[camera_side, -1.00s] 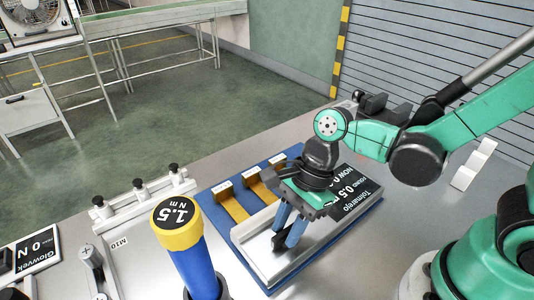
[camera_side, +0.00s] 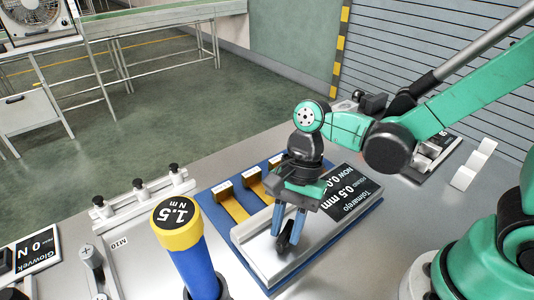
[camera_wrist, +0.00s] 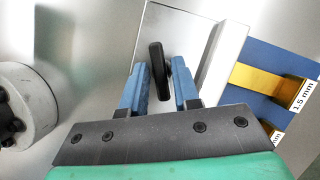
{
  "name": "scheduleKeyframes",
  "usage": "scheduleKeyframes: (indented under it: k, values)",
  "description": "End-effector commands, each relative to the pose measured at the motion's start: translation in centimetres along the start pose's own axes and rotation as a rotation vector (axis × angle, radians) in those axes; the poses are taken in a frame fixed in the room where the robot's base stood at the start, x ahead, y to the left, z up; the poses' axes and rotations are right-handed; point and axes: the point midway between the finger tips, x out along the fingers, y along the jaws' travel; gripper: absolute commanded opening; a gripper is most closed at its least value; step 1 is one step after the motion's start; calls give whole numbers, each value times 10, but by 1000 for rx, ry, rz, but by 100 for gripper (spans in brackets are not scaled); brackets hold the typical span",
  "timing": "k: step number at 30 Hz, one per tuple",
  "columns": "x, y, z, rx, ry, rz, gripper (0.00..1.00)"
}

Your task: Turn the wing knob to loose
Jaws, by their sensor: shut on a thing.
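The wing knob (camera_side: 283,243) is a small black winged piece on a silver block (camera_side: 258,262) on the blue base. My gripper (camera_side: 287,229) points down over it with two blue fingers, one on either side of the knob, and is shut on it. In the wrist view the black wing (camera_wrist: 157,70) stands between the blue fingers (camera_wrist: 160,85), over the metal plate. The fingers partly hide the knob in the side view.
A dark display (camera_side: 345,195) reading 0.5 mm stands right behind the gripper. Brass strips (camera_side: 233,207) with white tags lie to the left on the blue base (camera_side: 212,210). A blue and yellow 1.5 N m driver (camera_side: 195,262) stands upright at front left.

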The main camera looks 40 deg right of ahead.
Motion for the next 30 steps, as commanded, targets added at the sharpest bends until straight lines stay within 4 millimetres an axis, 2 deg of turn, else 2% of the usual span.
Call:
scheduleKeyframes:
  k: [30]
  values:
    - [2,-4,2,-893,4,371,0]
